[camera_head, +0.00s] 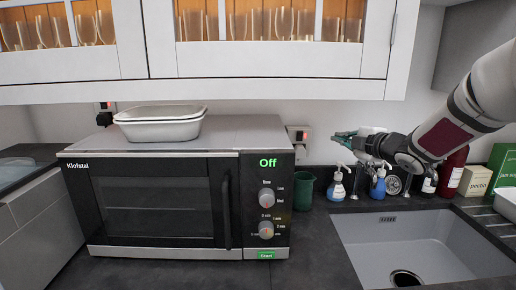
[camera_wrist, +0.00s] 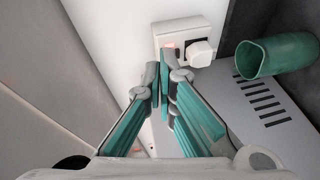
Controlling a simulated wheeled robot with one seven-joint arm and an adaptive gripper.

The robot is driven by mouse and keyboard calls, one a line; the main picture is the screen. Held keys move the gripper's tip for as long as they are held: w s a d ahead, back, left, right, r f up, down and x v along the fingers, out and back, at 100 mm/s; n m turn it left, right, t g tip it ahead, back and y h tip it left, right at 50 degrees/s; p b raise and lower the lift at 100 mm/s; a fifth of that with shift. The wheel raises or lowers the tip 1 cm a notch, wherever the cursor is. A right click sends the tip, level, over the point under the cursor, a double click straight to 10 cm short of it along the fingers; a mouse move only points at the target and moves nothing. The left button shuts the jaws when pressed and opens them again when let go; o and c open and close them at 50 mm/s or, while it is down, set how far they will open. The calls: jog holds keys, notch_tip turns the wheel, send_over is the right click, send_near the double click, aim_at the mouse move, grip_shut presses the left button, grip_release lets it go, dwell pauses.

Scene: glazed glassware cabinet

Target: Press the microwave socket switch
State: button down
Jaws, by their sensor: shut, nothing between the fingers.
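The wall socket (camera_head: 297,133) is just right of the microwave's top right corner, on the back wall. In the wrist view the socket plate (camera_wrist: 164,29) shows a small reddish switch (camera_wrist: 170,52) on its left and a white plug (camera_wrist: 201,53) on its right. My gripper (camera_head: 336,134) is shut and empty, pointing left toward the socket. In the wrist view its teal fingertips (camera_wrist: 159,70) appear just below the switch; whether they touch it I cannot tell. The microwave (camera_head: 165,205) stands on the worktop and its display reads "Off".
A white dish (camera_head: 160,130) sits on the microwave. A green cup (camera_head: 305,192) stands to its right, with a blue soap bottle (camera_head: 336,188) beside it. The sink (camera_head: 420,243) is at right. Glazed cabinets (camera_head: 70,68) hang above. Another socket (camera_head: 104,113) is on the left.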

jog(key=s+d+r+m+g+h, duration=0.15)
jog(key=s+m+h, duration=0.35)
jog(key=s, duration=0.5)
jog(key=s+r+m+g+h, duration=0.2)
jog(key=s+m+g+h, duration=0.1)
jog(key=s+m, duration=0.6)
jog(key=s+a+f+m+g+y, duration=0.1)
jog(key=s+a+f+m+g, duration=0.2)
jog(key=s, duration=1.1)
jog(key=s+a+f+m+g+y+p, duration=0.1)
jog(key=s+a+f+m+g, duration=0.2)
jog(key=s, duration=1.2)
notch_tip(320, 180, down, 3)
jog(key=shift+a+r+g+y, duration=0.15)
jog(key=shift+a+g+y, duration=0.25)
jog(key=shift+a, duration=0.45)
